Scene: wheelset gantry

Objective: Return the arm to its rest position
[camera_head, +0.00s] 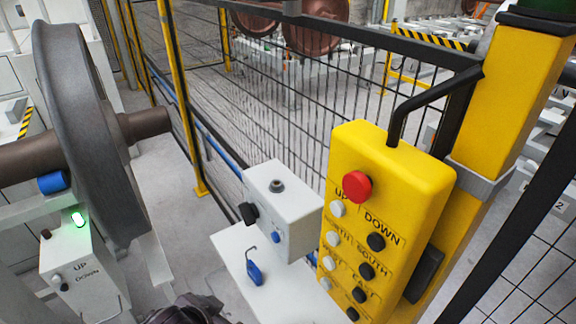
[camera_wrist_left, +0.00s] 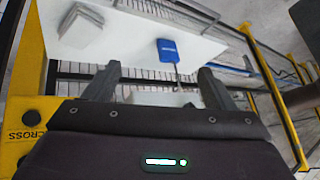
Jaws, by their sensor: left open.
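My left gripper (camera_wrist_left: 157,80) is open in the wrist view, its two dark fingers spread apart with nothing held between them. A dark part of my left arm shows at the bottom edge of the head view, with no fingers visible there. A blue padlock (camera_head: 254,272) lies on the white shelf (camera_head: 229,241) in the head view, its thin shackle sticking up. The padlock also shows beyond the fingertips in the wrist view (camera_wrist_left: 168,48), apart from them. My right gripper is in neither view.
A yellow pendant (camera_head: 385,178) with a red button (camera_head: 356,186) stands right of a white switch box (camera_head: 283,208) above the shelf. A black mesh fence (camera_head: 300,100) runs behind.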

